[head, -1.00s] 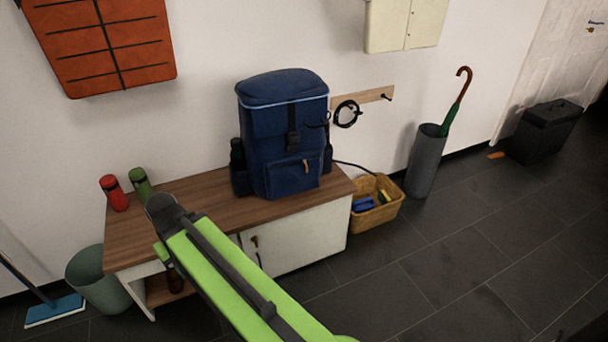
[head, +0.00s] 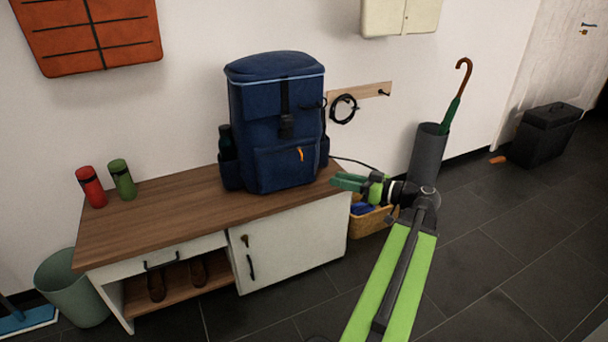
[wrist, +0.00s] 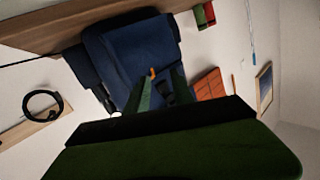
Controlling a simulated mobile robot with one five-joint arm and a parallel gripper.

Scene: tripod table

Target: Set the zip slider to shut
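The blue backpack (head: 262,115) stands upright on the wooden bench top. Its orange zip slider (head: 300,154) hangs on the front pocket, toward the pocket's right side. In the wrist view the backpack (wrist: 125,50) appears turned on its side, with the orange slider (wrist: 152,73) just beyond the fingertips. My gripper (head: 338,182) is to the right of the backpack and nearer the camera, pointing left and apart from the slider. Its two green fingers (wrist: 163,80) show a gap between them with nothing held. The zip track is too small to make out.
The bench (head: 160,215) has free top to the backpack's left, with red (head: 90,187) and green (head: 122,180) bottles at its far left. A wicker basket (head: 372,222) is below my gripper. An umbrella stand (head: 427,155) is behind my arm. A cable loop (head: 343,109) hangs behind.

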